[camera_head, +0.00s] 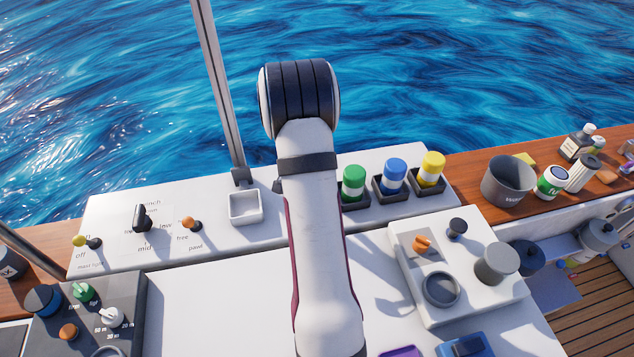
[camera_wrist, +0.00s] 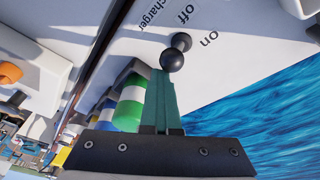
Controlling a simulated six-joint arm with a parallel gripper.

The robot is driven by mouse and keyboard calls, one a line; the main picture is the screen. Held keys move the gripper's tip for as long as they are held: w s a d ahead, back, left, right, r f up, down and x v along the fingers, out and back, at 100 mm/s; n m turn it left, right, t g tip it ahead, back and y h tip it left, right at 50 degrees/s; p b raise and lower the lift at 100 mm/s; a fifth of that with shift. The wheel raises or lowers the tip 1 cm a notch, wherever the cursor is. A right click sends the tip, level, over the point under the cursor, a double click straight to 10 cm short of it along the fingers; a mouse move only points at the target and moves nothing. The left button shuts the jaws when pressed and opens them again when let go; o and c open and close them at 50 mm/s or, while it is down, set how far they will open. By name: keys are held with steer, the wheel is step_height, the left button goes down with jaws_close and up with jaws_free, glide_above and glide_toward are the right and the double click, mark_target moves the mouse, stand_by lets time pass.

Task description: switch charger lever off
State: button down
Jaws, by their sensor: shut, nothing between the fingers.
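The charger lever (camera_wrist: 174,58), a black ball knob with a second dark round part just behind it, shows in the wrist view on a white panel. The words "charger", "off" and "on" are printed beside it. I cannot tell for sure which word the lever points to. My gripper (camera_wrist: 163,76) is shut and empty, its teal fingers pointing at the knob. The fingertips are at or very near the knob; I cannot tell whether they touch. In the head view my arm hides the gripper and most of that panel area.
Green (camera_head: 353,183), blue (camera_head: 395,175) and yellow (camera_head: 432,168) capped cylinders stand in dark holders right of my arm. A white square tray (camera_head: 245,207) and a black lever (camera_head: 142,218) are to the left. A raised white panel (camera_head: 475,300) with knobs is at right.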

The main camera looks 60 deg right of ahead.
steer(key=shift+w, duration=0.1)
steer(key=shift+w+d+f, duration=0.35)
steer(key=shift+w+d, duration=0.1)
steer(key=shift+d, duration=0.05)
steer(key=shift+d+r, duration=0.1)
steer(key=shift+d, duration=0.15)
steer(key=s+a+r, duration=0.4)
steer(key=r, duration=0.3)
steer(key=shift+s+a, duration=0.2)
steer(key=shift+s, duration=0.2)
